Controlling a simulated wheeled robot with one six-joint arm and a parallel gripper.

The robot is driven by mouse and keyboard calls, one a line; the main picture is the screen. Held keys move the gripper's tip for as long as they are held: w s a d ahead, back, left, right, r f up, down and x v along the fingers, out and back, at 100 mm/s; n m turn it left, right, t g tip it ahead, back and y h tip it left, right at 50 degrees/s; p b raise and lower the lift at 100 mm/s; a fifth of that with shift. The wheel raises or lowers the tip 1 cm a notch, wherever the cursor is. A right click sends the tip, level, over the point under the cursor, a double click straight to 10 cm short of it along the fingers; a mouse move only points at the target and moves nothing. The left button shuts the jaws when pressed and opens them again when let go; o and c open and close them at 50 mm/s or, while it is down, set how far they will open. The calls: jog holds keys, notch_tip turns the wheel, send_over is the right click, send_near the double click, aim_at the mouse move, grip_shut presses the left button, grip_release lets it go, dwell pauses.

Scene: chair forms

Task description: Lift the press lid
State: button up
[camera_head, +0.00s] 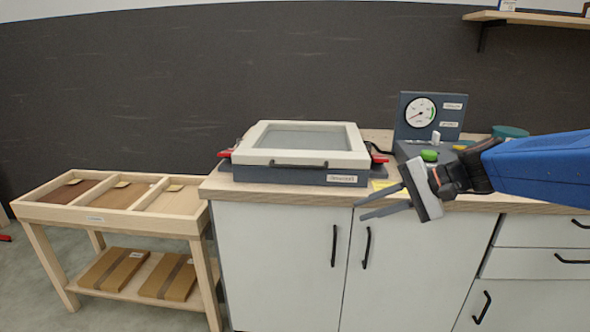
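The press (270,174) sits on the wooden counter as a dark grey base. Its cream-framed lid (340,152) has a grey recessed panel and lies down flat on the base. A dark bar handle (298,163) runs along the lid's front edge. Red-ended clamps show at the left side (225,154) and right side (380,160) of the press. My gripper (372,204) is to the right of and lower than the press, in front of the counter edge. Its two grey fingers point left, are spread apart, and hold nothing.
A gauge box (452,107) with a green button (429,155) stands at the back right of the counter. A yellow note (382,184) lies beside the press. A wooden cart (60,212) with brown sheets stands at the left. White cabinets (280,245) are below the counter.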

aim_at(305, 167)
jog(key=w+a+r+m+t+y, duration=0.15)
jog(key=w+r+m+y, duration=0.35)
jog(key=w, duration=0.6)
jog(key=shift+n+t+h, duration=0.35)
jog(key=shift+n+h, duration=0.25)
jog(key=shift+n, duration=0.3)
jog(key=x, duration=1.7)
jog(key=shift+w+a+r, duration=0.15)
jog(key=shift+w+r, duration=0.05)
grip_shut()
